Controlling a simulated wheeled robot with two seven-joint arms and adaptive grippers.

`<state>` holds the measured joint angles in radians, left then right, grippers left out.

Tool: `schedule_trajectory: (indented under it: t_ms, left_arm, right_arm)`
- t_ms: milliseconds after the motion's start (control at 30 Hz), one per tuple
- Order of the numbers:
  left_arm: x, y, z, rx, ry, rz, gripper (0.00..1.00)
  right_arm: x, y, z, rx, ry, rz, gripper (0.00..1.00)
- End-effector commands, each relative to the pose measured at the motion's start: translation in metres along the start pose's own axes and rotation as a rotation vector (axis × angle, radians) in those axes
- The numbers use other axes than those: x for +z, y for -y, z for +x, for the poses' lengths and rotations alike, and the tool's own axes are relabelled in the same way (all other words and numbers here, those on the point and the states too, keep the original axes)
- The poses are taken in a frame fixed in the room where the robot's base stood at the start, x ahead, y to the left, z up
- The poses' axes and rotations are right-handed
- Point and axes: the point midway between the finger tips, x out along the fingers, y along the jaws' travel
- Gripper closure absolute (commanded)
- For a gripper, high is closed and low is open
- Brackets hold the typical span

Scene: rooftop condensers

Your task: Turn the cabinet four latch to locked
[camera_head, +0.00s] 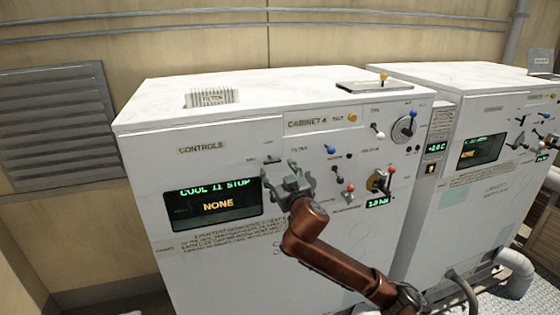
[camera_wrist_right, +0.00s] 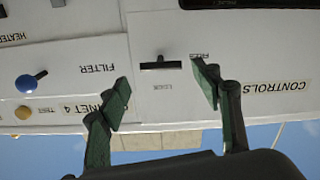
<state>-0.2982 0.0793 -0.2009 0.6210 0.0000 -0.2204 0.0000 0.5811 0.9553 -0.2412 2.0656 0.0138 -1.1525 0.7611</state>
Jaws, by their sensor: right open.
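Cabinet 4 (camera_head: 290,235) is a white box with its front panel facing me. Its latch (camera_wrist_right: 160,65) is a small dark bar with a short stem, upside down in the right wrist view. The bar lies level there, near small lettering. In the head view the latch (camera_head: 272,160) is a small dark handle right of the CONTROLS label. My right gripper (camera_head: 291,180) is open in front of the panel, just below and right of the latch. In the right wrist view its green fingers (camera_wrist_right: 161,82) stand on either side of the latch, apart from it. My left gripper is not in view.
A display reading NONE (camera_head: 218,205) is left of my right gripper. Blue, red and yellow knobs and a round dial (camera_head: 405,127) crowd the panel's right part. A second white cabinet (camera_head: 460,200) stands at the right. A dark tray (camera_head: 375,87) lies on top of cabinet 4.

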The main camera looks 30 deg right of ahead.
Motion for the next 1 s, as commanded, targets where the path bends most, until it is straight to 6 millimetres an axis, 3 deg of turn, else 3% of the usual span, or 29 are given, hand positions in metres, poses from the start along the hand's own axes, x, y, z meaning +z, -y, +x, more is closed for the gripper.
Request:
schedule_trajectory:
  t_ms: [100, 300, 633, 1000]
  left_arm:
    - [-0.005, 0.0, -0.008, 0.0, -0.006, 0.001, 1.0]
    - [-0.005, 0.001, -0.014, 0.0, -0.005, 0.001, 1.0]
    - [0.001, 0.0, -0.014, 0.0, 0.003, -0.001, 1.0]
    - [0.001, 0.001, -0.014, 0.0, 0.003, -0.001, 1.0]
  right_arm:
    - [-0.003, -0.001, 0.02, 0.002, 0.0, -0.001, 0.41]
    - [-0.002, 0.0, 0.04, 0.0, -0.001, 0.001, 0.41]
    - [-0.001, 0.001, 0.044, -0.002, -0.001, 0.0, 0.41]
    - [-0.001, 0.0, 0.044, -0.001, -0.001, 0.0, 0.66]
